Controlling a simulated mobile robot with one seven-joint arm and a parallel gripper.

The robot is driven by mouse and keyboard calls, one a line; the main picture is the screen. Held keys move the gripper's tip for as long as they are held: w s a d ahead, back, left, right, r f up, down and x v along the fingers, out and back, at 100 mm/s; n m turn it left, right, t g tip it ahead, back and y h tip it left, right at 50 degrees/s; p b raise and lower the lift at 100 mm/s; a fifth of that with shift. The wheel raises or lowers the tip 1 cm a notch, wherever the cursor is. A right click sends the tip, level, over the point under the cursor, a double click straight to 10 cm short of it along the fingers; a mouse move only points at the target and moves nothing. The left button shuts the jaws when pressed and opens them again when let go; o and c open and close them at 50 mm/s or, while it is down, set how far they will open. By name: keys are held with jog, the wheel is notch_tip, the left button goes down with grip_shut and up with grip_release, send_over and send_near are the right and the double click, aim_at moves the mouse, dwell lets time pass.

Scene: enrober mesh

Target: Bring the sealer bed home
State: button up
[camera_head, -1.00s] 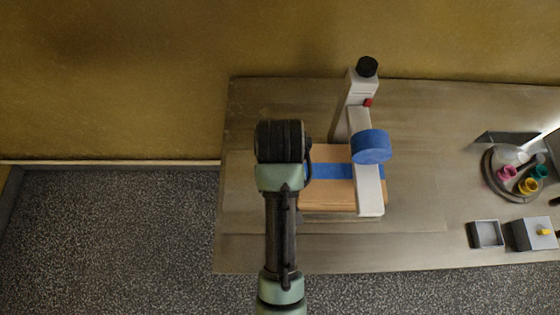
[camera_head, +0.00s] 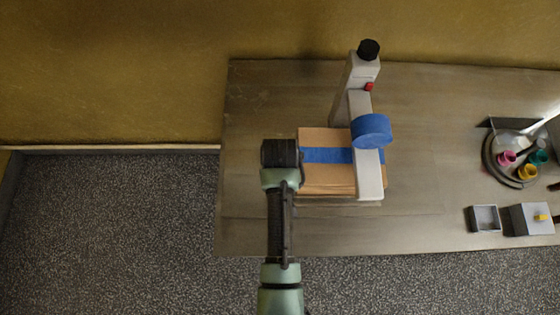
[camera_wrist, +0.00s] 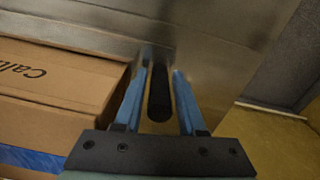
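The sealer stands on the table, with a pale upright post (camera_head: 357,75), a black knob on top and a blue tape roll (camera_head: 371,130) on its pale arm (camera_head: 369,178). A cardboard box (camera_head: 325,178) with a blue tape strip lies under that arm and hides most of the bed. The box (camera_wrist: 50,75) also shows at the left of the wrist view. My gripper (camera_wrist: 158,75) points down beside the box's left side; my wrist hides it in the head view. Its two blue fingers are apart, with a dark rounded bar (camera_wrist: 159,100) between them, possibly a handle. I cannot tell whether they touch it.
The table (camera_head: 430,200) is bare between the sealer and the right-hand items. At the right are a round dark tray (camera_head: 492,168) with coloured pots, a small open grey box (camera_head: 485,219) and a grey block (camera_head: 531,219) with a yellow knob. A wall stands behind.

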jog(key=shift+w+f, duration=0.1)
jog(key=shift+f, duration=0.15)
grip_shut()
dwell(1.4)
